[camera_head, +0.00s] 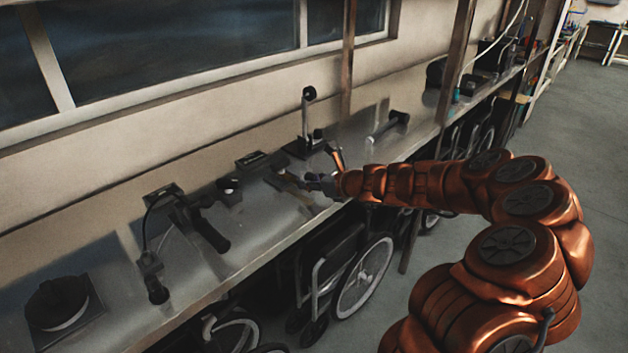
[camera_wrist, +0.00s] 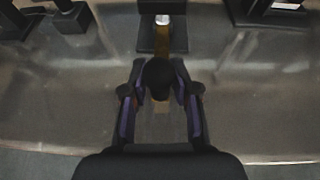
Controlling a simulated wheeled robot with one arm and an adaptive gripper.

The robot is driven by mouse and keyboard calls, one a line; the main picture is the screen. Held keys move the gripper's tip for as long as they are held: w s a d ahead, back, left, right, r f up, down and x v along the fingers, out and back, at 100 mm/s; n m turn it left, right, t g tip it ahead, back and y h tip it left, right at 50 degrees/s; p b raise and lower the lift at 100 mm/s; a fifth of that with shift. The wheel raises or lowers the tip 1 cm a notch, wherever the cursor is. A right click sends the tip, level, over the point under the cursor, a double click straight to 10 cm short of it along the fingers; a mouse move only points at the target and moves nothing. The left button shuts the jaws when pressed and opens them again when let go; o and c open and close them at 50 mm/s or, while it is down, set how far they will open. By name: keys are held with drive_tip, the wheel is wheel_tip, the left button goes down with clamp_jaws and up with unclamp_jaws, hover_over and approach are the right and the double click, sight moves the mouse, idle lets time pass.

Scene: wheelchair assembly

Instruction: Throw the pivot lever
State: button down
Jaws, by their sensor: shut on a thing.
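The pivot lever has a round black knob (camera_wrist: 159,76) and a brownish bar that runs up the wrist view to a dark base with a bright silver pin (camera_wrist: 162,19). My gripper (camera_wrist: 159,88) has its two fingers closed in on either side of the knob. In the head view my gripper (camera_head: 320,183) is low over the grey bench (camera_head: 265,215), near its front edge. The lever there is small and partly hidden by my gripper, so its exact angle is hard to tell.
An upright lever with a ball top (camera_head: 308,95) stands behind my gripper. A bar handle (camera_head: 385,126) lies to the right. A black-handled device (camera_head: 210,232) and a round dial (camera_head: 58,300) are on the left. Wheelchairs (camera_head: 362,278) stand under the bench.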

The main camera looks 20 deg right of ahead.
drive_tip(key=shift+a+r, duration=0.15)
drive_tip(key=shift+a, duration=0.1)
drive_tip(key=c, duration=1.1)
unclamp_jaws()
drive_tip(key=shift+o, duration=1.1)
drive_tip(key=shift+d, duration=0.1)
drive_tip(key=shift+d, duration=0.1)
drive_tip(key=v, duration=1.1)
drive_tip(key=shift+s+d, duration=0.25)
drive_tip(key=shift+s, duration=0.1)
